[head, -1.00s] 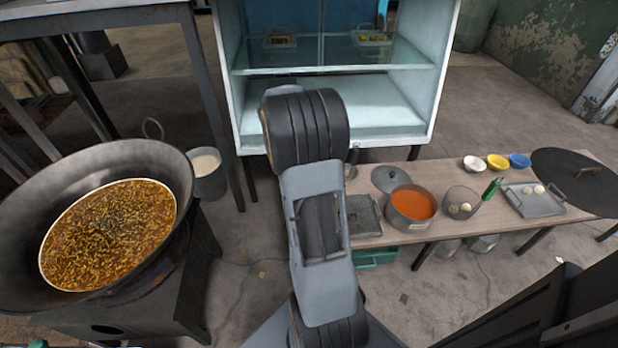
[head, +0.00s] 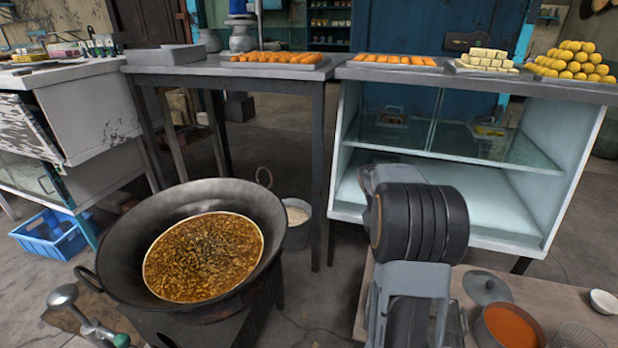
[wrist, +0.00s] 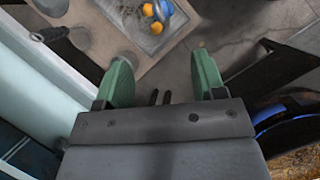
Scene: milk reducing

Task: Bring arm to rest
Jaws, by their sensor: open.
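My arm (head: 415,255) rises in the lower right of the head view, bent, with its black ribbed joint in front of the white glass cabinet. The gripper itself is hidden behind the arm there. In the wrist view, my gripper (wrist: 160,68) shows two green fingers spread apart, with nothing between them. Floor and dark bars lie beyond the fingers.
A large black wok (head: 115,255) of brown bubbling contents stands on a stove at left. The glass cabinet (head: 560,160) and a low wooden table (head: 560,295) with an orange pot (head: 508,328) are near my arm.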

